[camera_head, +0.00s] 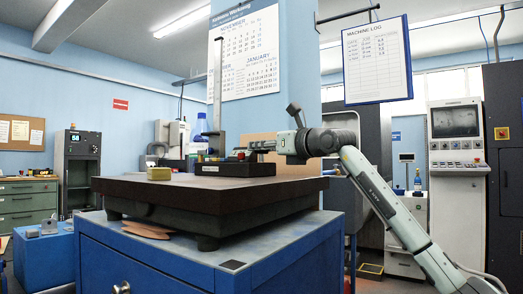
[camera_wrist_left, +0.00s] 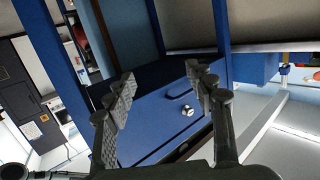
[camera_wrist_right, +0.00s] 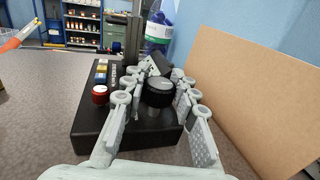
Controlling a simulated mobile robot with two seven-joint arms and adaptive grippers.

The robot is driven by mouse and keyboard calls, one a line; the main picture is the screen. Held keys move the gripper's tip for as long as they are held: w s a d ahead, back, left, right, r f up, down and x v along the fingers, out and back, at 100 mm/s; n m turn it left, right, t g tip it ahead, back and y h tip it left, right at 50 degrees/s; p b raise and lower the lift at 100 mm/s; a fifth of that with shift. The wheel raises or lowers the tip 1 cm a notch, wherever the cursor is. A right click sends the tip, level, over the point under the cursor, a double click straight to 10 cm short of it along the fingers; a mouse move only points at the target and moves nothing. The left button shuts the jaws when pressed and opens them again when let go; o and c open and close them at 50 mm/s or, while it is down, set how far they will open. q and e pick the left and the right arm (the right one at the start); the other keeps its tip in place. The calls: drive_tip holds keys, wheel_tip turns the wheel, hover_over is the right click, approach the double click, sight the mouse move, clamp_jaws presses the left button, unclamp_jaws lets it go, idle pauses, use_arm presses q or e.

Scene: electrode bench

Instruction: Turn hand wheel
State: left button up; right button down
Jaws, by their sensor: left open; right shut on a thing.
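The hand wheel (camera_wrist_right: 158,92) is a round black knob on a black base block (camera_wrist_right: 88,125) that carries a dark upright column, seen in the right wrist view. My right gripper (camera_wrist_right: 156,86) is shut on the hand wheel, one finger on each side. In the head view, the right gripper (camera_head: 262,147) reaches in from the right, just above the base block (camera_head: 236,169) on the dark surface plate; the wheel is hidden there. My left gripper (camera_wrist_left: 165,92) is open and empty, with a blue cabinet front behind it; it is out of the head view.
The base block bears a red knob (camera_wrist_right: 100,94) and several coloured buttons beside the wheel. A brown board (camera_wrist_right: 258,85) stands close on the right. A yellowish block (camera_head: 159,173) lies on the surface plate (camera_head: 145,190), which rests on a blue cabinet (camera_head: 140,265).

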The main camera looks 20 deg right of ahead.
drive_tip(key=m+h+b, duration=0.1)
drive_tip(key=h, duration=0.1)
drive_tip(key=shift+a+f+m+t+h+b, duration=0.1)
drive_tip(key=shift+f+m+t+h+b, duration=0.05)
drive_tip(key=shift+m+t+h+b, duration=0.45)
drive_tip(key=shift+m+h+b, duration=0.4)
drive_tip(key=shift+h, duration=0.3)
use_arm(q)
wheel_tip(320, 180, up, 13)
drive_tip(key=s+d+t+h, duration=0.3)
drive_tip(key=t, duration=0.4)
drive_tip(key=shift+r+t+h, duration=0.2)
drive_tip(key=shift+t+h, duration=0.1)
drive_tip(key=shift+h, duration=0.1)
use_arm(e)
drive_tip(key=shift+m+h, duration=0.3)
drive_tip(key=shift+h, duration=0.1)
drive_tip(key=c, duration=1.2)
unclamp_jaws()
drive_tip(key=shift+o, duration=0.2)
drive_tip(key=s, duration=1.2)
drive_tip(key=shift+d, duration=0.4)
